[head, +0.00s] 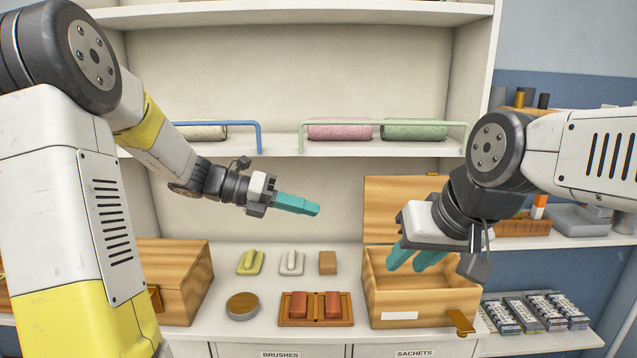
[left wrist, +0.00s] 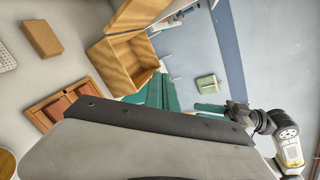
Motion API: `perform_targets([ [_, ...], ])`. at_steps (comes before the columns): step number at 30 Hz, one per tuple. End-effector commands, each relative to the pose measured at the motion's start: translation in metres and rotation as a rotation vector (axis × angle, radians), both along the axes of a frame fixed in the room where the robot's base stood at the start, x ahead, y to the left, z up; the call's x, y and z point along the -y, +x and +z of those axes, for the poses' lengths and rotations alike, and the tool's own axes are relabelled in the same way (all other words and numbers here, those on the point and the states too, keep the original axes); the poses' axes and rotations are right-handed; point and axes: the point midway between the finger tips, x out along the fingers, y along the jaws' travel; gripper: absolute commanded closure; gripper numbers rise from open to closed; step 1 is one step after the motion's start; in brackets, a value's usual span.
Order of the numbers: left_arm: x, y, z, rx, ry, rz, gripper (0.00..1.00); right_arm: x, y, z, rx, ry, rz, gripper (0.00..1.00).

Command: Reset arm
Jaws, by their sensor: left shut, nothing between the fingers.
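My left gripper (head: 316,210) is shut and empty, held in the air above the counter with its teal fingers pointing right. Its fingers also show in the left wrist view (left wrist: 158,92). My right gripper (head: 404,266) hangs over the open wooden box (head: 425,318), with its two teal fingers apart and pointing down and left. I see nothing between them. The box's lid (head: 390,205) stands up at the back, and the box (left wrist: 103,62) also shows in the left wrist view.
On the counter are a closed wooden box (head: 165,260), a yellow brush (head: 250,262), a white brush (head: 291,262), a wooden block (head: 327,262), a round wooden piece (head: 242,306) and a wooden tray (head: 316,322) with two red pieces. Rolled towels (head: 340,130) lie on the shelf above.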

Motion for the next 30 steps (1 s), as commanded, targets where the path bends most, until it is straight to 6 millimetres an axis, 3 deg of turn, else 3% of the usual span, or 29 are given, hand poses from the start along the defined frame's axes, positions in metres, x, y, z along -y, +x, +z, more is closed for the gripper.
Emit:
perform_targets([
  [7,-0.003,-0.076,-0.003,0.569,0.369,-0.346,1.0,0.0,0.0,0.0,0.0,0.0,0.0,0.68],
  [12,-0.033,-0.132,-0.008,1.109,0.681,-0.776,1.0,0.0,0.0,0.0,0.0,0.0,0.0,0.68],
  [15,-0.056,-0.156,-0.008,1.401,0.843,-1.068,1.0,0.0,0.0,0.0,0.0,0.0,0.0,0.68],
  [19,-0.084,-0.176,-0.006,1.699,1.007,-1.444,1.0,0.0,0.0,0.0,0.0,0.0,0.0,0.68],
  [24,-0.107,-0.188,-0.001,1.906,1.127,-1.798,1.0,0.0,0.0,0.0,0.0,0.0,0.0,0.68],
  [30,-0.115,-0.19,0.001,1.961,1.159,-1.93,1.0,0.0,0.0,0.0,0.0,0.0,0.0,0.68],
])
